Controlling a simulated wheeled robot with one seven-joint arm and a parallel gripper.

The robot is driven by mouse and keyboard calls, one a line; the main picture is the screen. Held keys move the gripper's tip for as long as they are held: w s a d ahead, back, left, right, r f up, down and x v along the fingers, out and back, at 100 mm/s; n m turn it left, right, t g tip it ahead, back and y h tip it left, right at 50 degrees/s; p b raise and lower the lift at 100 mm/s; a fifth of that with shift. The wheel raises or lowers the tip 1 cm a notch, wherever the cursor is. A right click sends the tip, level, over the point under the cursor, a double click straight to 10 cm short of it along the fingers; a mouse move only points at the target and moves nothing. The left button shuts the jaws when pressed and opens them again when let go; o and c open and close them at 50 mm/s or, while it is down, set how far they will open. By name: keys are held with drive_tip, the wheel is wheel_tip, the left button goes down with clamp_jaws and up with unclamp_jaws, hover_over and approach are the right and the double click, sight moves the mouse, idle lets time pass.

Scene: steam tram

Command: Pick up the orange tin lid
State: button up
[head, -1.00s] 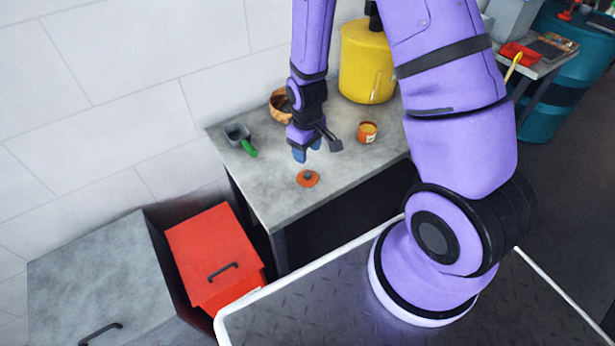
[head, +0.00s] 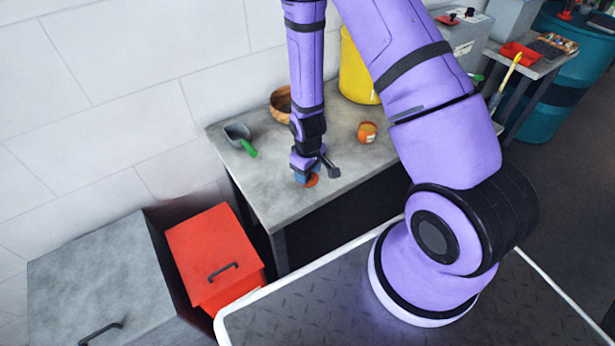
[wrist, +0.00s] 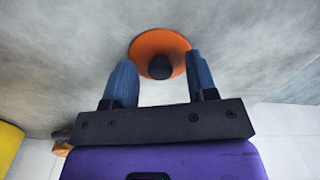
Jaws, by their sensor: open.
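The orange tin lid (wrist: 146,46) is a round disc with a dark knob (wrist: 160,67) at its middle. It lies on the grey table (head: 262,193) near the front edge. In the head view the lid (head: 313,181) is mostly hidden by my gripper (head: 306,180). In the wrist view my gripper (wrist: 160,82) is open and empty, its two blue fingers apart, with the knob showing between the fingertips. I cannot tell whether the fingers touch the lid.
An orange tin (head: 367,132) stands to the right on the table. A wooden bowl (head: 281,103), a grey scoop with a green handle (head: 240,138) and a yellow bucket (head: 358,75) stand farther back. A red box (head: 208,252) is below, left of the table.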

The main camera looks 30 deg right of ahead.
drive_tip(key=shift+f, duration=0.2)
drive_tip(key=shift+c, duration=0.4)
clamp_jaws()
drive_tip(key=shift+r, duration=0.15)
